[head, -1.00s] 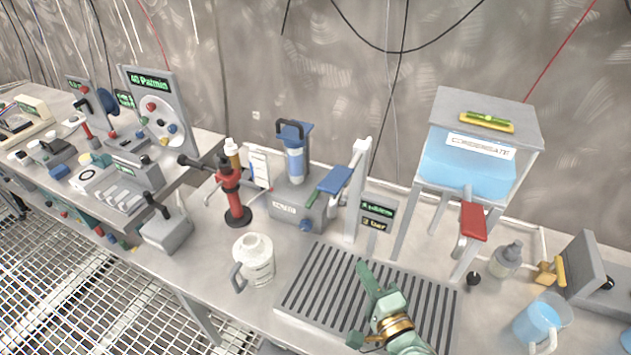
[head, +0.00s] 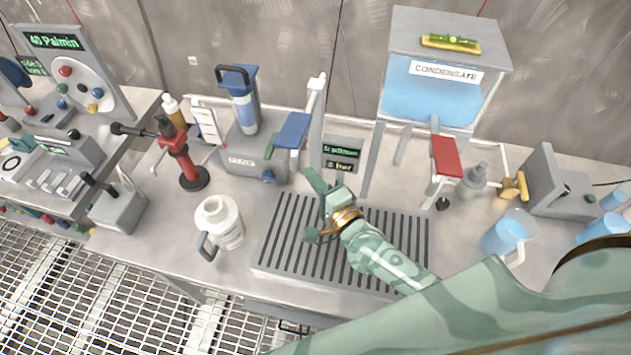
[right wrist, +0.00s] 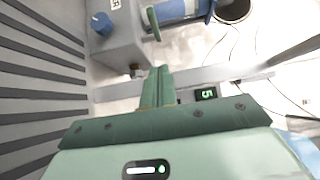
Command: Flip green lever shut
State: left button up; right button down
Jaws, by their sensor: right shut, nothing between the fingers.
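The green lever (head: 270,146) is a small green handle on the front right of a grey box (head: 245,165) with a blue cylinder on top. The right wrist view shows the lever (right wrist: 153,23) near the top, beside the box (right wrist: 118,40) and its blue knob (right wrist: 101,23). My right gripper (head: 312,178) is over the back of the slatted drain tray, right of the box and apart from the lever. Its fingers (right wrist: 158,80) are shut and empty, pointing toward the box. My left gripper is out of view.
A blue paddle (head: 294,130) sits close beside the lever, with a grey post (head: 315,110) behind. A small display (head: 342,158) stands near my fingers. A white jug (head: 220,222) is left of the drain tray (head: 285,235). The condensate tank (head: 430,95) has a red paddle (head: 446,156).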

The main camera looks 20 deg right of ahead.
aim_at(273, 150)
jog(key=shift+w+a+b, duration=0.15)
jog(key=shift+w+a, duration=0.6)
jog(key=shift+w, duration=0.6)
jog(key=shift+w+a+b, duration=0.15)
jog(key=shift+w+a, duration=0.6)
jog(key=shift+w, duration=0.55)
jog(key=shift+w+a+b, duration=0.15)
jog(key=shift+w+a, duration=0.6)
jog(key=shift+w, duration=0.6)
